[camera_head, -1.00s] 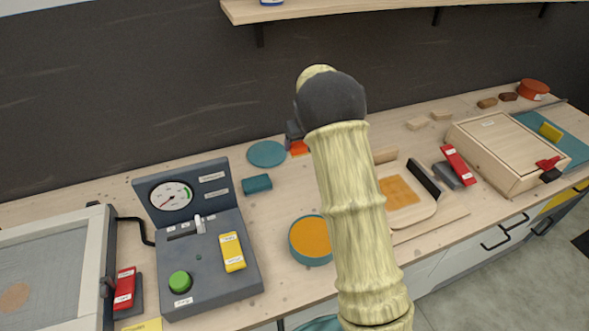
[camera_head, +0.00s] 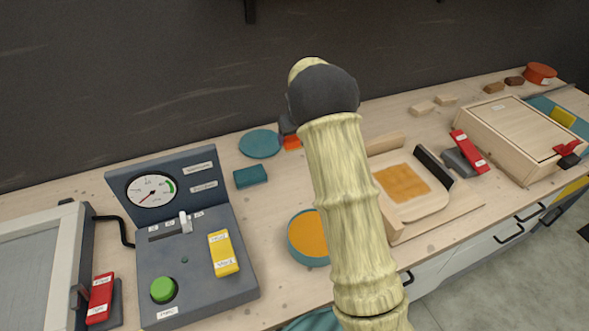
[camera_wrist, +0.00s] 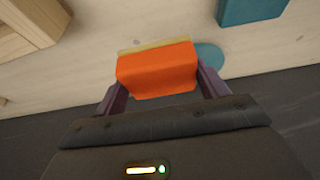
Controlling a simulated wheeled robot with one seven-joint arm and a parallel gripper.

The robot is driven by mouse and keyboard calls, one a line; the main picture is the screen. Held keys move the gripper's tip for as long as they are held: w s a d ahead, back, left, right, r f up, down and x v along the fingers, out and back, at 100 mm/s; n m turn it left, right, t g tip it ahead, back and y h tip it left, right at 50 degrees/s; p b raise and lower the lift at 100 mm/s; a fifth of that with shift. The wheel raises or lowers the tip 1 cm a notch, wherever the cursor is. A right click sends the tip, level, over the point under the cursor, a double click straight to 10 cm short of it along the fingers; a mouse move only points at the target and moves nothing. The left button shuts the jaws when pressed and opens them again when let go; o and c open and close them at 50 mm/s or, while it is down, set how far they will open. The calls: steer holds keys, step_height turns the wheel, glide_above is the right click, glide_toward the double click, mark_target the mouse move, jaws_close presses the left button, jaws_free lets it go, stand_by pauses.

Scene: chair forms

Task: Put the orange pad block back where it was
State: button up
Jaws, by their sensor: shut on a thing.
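The orange pad block (camera_wrist: 157,70) sits between the two fingers of my gripper (camera_wrist: 160,88) in the wrist view, with a yellowish strip along its far edge. My gripper is shut on it. In the head view, a small orange part of the block (camera_head: 291,142) shows beside my dark gripper (camera_head: 288,126), just right of the teal disc (camera_head: 260,144). My arm hides much of the gripper there. I cannot tell whether the block touches the worktop.
A teal block (camera_head: 250,176) lies nearby, left of the gripper. A bowl with orange contents (camera_head: 309,238) stands in front. The grey gauge console (camera_head: 205,275) is at left. A wooden form with an orange-brown patch (camera_head: 440,217) and a wooden box (camera_head: 510,138) are at right.

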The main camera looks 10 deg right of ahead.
glide_above(293, 165)
steer(key=s, duration=0.1)
steer(key=shift+s+d+f, duration=0.1)
steer(key=shift+f, duration=1.45)
steer(key=shift+s+d+f, duration=0.1)
steer(key=shift+f, duration=1.45)
steer(key=shift+f, duration=1.9)
steer(key=o, duration=0.9)
steer(key=shift+f, duration=0.1)
steer(key=shift+o, duration=0.2)
